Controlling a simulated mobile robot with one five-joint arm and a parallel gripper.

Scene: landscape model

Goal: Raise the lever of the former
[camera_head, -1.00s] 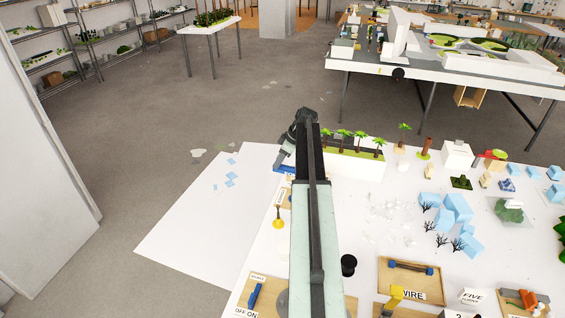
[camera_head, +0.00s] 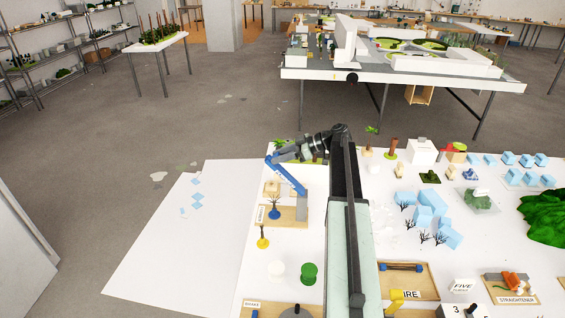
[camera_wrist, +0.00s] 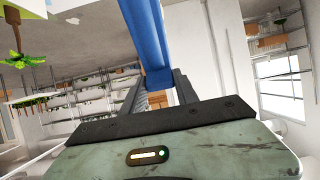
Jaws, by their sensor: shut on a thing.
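The former (camera_head: 290,216) is a wooden base with a grey upright block on the white table, left of my arm in the head view. Its blue lever (camera_head: 289,178) slants from the block up and to the left. My gripper (camera_head: 270,159) is at the lever's upper-left end, shut on it. In the wrist view the blue lever (camera_wrist: 148,40) runs down between my dark jaws (camera_wrist: 158,92). My arm hides part of the area right of the former.
Left of my arm are a yellow-based small tree (camera_head: 262,241), a white cylinder (camera_head: 276,268) and a green cylinder (camera_head: 309,272). Light blue blocks (camera_head: 425,208) and a wire board (camera_head: 408,280) are on the right.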

